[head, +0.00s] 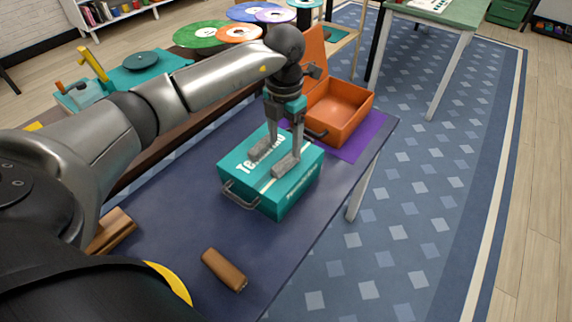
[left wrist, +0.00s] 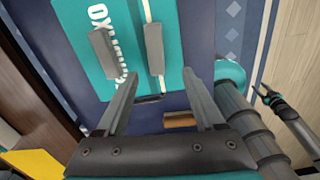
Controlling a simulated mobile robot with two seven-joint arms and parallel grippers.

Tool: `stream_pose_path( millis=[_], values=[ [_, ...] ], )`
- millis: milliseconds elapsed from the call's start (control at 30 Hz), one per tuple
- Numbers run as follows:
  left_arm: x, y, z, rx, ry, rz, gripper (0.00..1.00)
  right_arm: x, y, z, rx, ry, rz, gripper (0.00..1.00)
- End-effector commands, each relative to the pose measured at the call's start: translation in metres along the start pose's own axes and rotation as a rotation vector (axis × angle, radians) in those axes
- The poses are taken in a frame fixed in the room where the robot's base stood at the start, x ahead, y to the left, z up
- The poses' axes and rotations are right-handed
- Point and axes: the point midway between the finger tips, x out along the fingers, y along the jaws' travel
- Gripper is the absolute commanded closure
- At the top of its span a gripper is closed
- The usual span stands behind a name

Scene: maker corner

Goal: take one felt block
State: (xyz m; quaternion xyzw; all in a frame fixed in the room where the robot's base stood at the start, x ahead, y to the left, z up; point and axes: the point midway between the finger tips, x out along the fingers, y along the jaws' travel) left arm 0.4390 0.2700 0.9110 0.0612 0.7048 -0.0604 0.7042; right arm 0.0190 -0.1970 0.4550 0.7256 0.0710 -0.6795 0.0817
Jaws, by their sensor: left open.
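Two grey felt blocks lie side by side on the lid of a closed teal toolbox (head: 240,168). The left block (head: 259,148) lies across the white lettering, and the right block (head: 285,165) lies by the white stripe. In the left wrist view the left block (left wrist: 103,52) and right block (left wrist: 154,48) both show whole, apart from each other. My left gripper (head: 287,147) is open and empty, pointing down above the lid. In the left wrist view its fingertips (left wrist: 160,73) stand to either side of the right block's line.
An open orange toolbox (head: 345,102) stands behind on a purple mat (head: 360,138). A brown block (head: 224,270) lies on the dark table in front, and more brown pieces (head: 112,230) lie at left.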

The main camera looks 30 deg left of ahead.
Motion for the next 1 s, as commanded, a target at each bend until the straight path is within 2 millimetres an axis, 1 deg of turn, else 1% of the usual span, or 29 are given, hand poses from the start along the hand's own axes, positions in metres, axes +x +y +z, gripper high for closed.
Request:
stream_pose_path(
  millis=[33, 100, 200, 300, 367, 533, 633, 700, 900, 1000],
  values=[
    [0.010, 0.000, 0.000, -0.001, 0.002, -0.001, 0.30, 0.003, 0.003, -0.003, 0.001, 0.007, 0.004, 0.50],
    [0.017, 0.000, 0.000, 0.000, 0.000, -0.001, 0.30, 0.004, 0.005, -0.011, 0.002, 0.019, 0.007, 0.50],
    [0.022, 0.000, 0.000, 0.000, 0.000, -0.001, 0.30, 0.005, 0.008, -0.024, 0.004, 0.042, 0.011, 0.50],
    [0.026, 0.001, 0.000, 0.000, 0.000, -0.001, 0.30, 0.005, 0.009, -0.031, 0.004, 0.056, 0.012, 0.50],
    [0.031, 0.002, 0.000, 0.000, 0.000, -0.001, 0.30, 0.007, 0.010, -0.033, 0.005, 0.058, 0.013, 0.50],
    [0.057, 0.006, -0.002, -0.001, 0.002, -0.002, 0.30, 0.014, 0.010, -0.033, 0.007, 0.059, 0.014, 0.50],
    [0.070, 0.005, -0.001, 0.001, 0.002, -0.002, 0.30, 0.017, 0.011, -0.033, 0.008, 0.060, 0.015, 0.50],
    [0.074, 0.006, -0.001, 0.000, -0.001, -0.002, 0.30, 0.018, 0.012, -0.034, 0.008, 0.061, 0.016, 0.50],
    [0.073, 0.006, -0.001, 0.001, -0.002, -0.001, 0.30, 0.017, 0.016, -0.035, 0.007, 0.063, 0.021, 0.50],
    [0.073, 0.006, -0.001, 0.001, -0.002, -0.001, 0.41, 0.017, 0.016, -0.035, 0.007, 0.063, 0.021, 0.50]
  ],
)
